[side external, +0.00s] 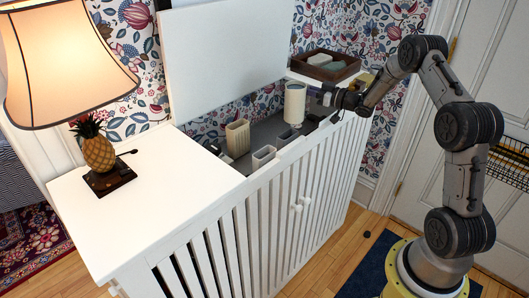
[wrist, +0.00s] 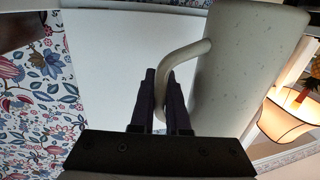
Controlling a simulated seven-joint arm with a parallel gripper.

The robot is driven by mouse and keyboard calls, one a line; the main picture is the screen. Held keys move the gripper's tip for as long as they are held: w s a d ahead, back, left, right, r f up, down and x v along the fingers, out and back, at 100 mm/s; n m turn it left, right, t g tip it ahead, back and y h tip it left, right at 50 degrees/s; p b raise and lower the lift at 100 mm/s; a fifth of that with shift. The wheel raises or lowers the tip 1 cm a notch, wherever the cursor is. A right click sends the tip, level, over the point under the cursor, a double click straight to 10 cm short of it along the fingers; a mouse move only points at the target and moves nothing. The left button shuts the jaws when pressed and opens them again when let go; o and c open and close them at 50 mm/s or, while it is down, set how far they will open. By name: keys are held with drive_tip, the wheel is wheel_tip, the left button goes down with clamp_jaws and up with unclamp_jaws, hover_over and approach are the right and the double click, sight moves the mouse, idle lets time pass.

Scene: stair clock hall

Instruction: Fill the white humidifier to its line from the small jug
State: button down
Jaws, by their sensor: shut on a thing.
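A cream jug (side external: 295,104) with a smooth round body appears upright above the open recess of the white cabinet. In the wrist view the jug (wrist: 250,70) fills the upper right, and its curved handle (wrist: 185,53) runs between my fingers. My gripper (wrist: 162,78) is shut on that handle; in the side view my gripper (side external: 329,97) is just right of the jug. A beige ribbed container (side external: 237,138) stands in the recess to the left of the jug. I cannot tell for sure which container is the humidifier, and no fill line or water level shows.
Small pale open boxes (side external: 263,157) sit along the recess's front edge. The raised white lid (side external: 225,60) stands behind. A brown tray (side external: 325,65) is at the far right end. A pineapple lamp (side external: 98,152) stands on the left top, which is otherwise mostly clear.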

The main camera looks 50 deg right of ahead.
sight(287, 95)
drive_tip(key=shift+r, duration=0.2)
idle(0.3)
drive_tip(key=shift+a+r+n, duration=0.15)
drive_tip(key=shift+a+n, duration=0.45)
drive_tip(key=shift+n, duration=0.5)
drive_tip(key=shift+a+f+n+g, duration=0.3)
drive_tip(key=shift+a+f+n, duration=0.2)
drive_tip(key=shift+n, duration=0.1)
drive_tip(key=shift+a, duration=0.1)
drive_tip(key=shift+a+f+n+h, duration=0.1)
drive_tip(key=shift+a+n+h, duration=0.2)
drive_tip(key=shift+a+n, duration=0.15)
drive_tip(key=shift+a+n, duration=0.35)
drive_tip(key=shift+n, duration=0.1)
drive_tip(key=shift+a+r+n+g, duration=0.3)
drive_tip(key=shift+a+r+n, duration=0.6)
drive_tip(key=shift+a, duration=0.1)
drive_tip(key=shift+s+a+f+n+h+b, duration=0.15)
drive_tip(key=shift+a+n+h, duration=0.25)
drive_tip(key=shift+a+n, duration=0.5)
drive_tip(key=shift+w+a+f+n+h+b, duration=0.15)
drive_tip(key=shift+a+n+h, duration=0.3)
drive_tip(key=shift+n, duration=0.85)
idle(1.6)
